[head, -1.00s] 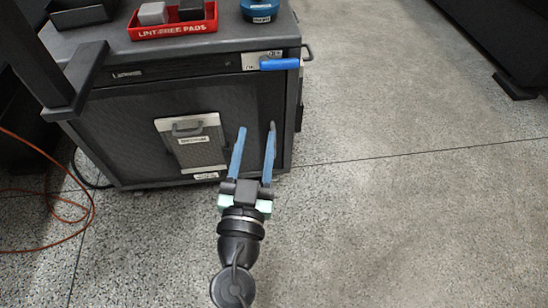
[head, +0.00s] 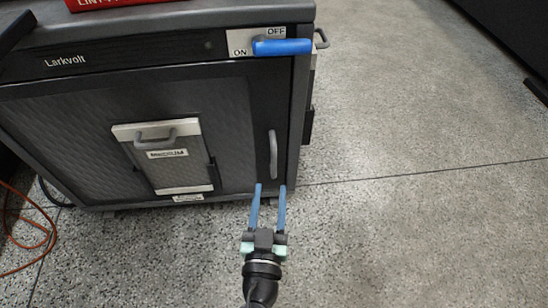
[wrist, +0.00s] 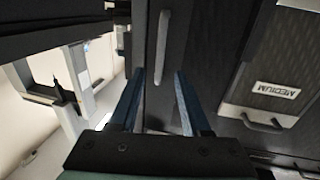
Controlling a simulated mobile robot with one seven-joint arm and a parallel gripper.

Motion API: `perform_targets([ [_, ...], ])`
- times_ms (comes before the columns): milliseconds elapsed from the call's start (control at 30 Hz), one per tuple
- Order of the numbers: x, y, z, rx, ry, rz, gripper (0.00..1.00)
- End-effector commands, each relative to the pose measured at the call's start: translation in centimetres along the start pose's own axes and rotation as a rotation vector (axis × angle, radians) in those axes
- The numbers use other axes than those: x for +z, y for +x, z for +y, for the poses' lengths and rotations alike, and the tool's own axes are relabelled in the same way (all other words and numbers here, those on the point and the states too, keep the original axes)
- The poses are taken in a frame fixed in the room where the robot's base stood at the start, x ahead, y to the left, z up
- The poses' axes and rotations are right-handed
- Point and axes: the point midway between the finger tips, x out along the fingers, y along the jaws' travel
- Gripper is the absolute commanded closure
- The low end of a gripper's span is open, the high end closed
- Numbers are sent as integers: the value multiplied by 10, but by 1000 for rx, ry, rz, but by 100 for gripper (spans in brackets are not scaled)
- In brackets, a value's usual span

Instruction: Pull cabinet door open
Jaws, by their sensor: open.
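The dark cabinet door (head: 232,120) is closed on the front of the cabinet. Its grey vertical handle (head: 272,154) is near the door's right edge. The handle also shows in the wrist view (wrist: 162,47), ahead of the fingertips. My gripper (head: 270,187) has two blue fingers and is open and empty. In the head view its tips appear just below the handle. In the wrist view (wrist: 158,72) the handle's lower end lines up between the tips; I cannot tell the exact gap.
A blue lever (head: 283,46) on an ON/OFF plate sits above the door. A pale-framed panel with its own handle (head: 160,140) is left of the door handle. An orange cable (head: 38,232) lies on the floor at left. The floor at right is clear.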

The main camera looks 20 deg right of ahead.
Motion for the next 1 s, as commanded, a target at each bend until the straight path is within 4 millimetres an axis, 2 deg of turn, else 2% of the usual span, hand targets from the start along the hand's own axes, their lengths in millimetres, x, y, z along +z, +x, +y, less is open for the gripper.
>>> perform_targets([
  [33,-2,12,1,3,1,3,53],
  [200,-2,46,1,2,1,3,53],
  [400,-1,76,0,0,0,2,53],
  [600,0,89,0,1,0,1,53],
  [900,0,91,0,0,0,1,53],
  [933,0,91,0,0,0,0,55],
  [1000,0,91,0,0,0,0,67],
])
